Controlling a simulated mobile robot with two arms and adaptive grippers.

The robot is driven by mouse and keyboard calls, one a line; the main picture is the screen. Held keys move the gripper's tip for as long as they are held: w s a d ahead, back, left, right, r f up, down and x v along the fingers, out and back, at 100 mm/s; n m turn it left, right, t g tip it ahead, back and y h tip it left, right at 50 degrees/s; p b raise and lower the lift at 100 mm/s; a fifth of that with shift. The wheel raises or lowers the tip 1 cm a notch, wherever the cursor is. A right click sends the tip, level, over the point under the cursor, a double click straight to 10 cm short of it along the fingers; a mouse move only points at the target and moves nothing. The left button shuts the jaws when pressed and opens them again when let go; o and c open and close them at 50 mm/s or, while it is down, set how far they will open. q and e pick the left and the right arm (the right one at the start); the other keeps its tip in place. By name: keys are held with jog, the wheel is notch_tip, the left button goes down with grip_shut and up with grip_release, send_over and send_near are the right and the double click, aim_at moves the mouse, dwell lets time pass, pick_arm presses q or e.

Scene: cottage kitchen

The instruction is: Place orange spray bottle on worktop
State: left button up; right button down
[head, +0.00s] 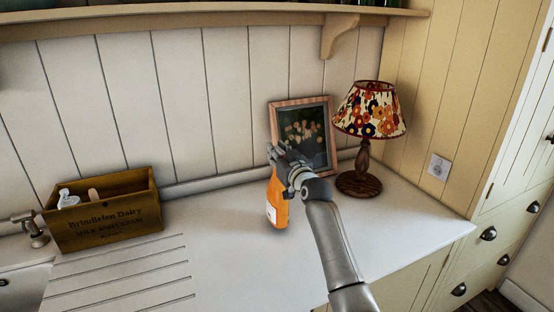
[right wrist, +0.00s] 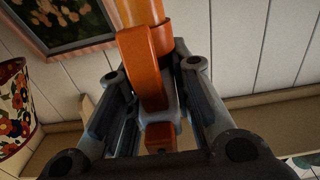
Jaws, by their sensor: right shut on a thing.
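The orange spray bottle (head: 277,204) is upright, with a pale label low on its side. Its base is at or just above the white worktop (head: 220,240); I cannot tell if it touches. My right gripper (head: 276,160) is shut on its upper part and hides the spray head in the head view. In the right wrist view the orange spray head and trigger (right wrist: 145,68) sit between the two fingers. My left gripper is in neither view.
A framed picture (head: 305,124) leans on the wall behind the bottle, and a floral lamp (head: 364,150) stands to its right. A wooden dairy crate (head: 104,220) with items inside is at the left, near the sink (head: 25,285). Worktop between crate and bottle is clear. A shelf (head: 200,14) runs above.

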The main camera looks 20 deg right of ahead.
jog(key=shift+f+p, duration=0.3)
jog(key=shift+f, duration=0.65)
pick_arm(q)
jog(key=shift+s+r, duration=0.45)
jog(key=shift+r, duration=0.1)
pick_arm(e)
jog(key=shift+f, duration=0.15)
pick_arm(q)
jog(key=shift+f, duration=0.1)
pick_arm(e)
jog(key=shift+f, duration=0.1)
jog(key=c, duration=1.3)
grip_release()
jog(key=shift+s+a+f, duration=0.1)
jog(key=shift+s, duration=0.55)
pick_arm(q)
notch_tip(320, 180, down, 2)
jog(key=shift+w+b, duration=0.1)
jog(key=shift+b, duration=1.05)
pick_arm(e)
jog(key=s, duration=1.1)
jog(key=shift+d, duration=0.25)
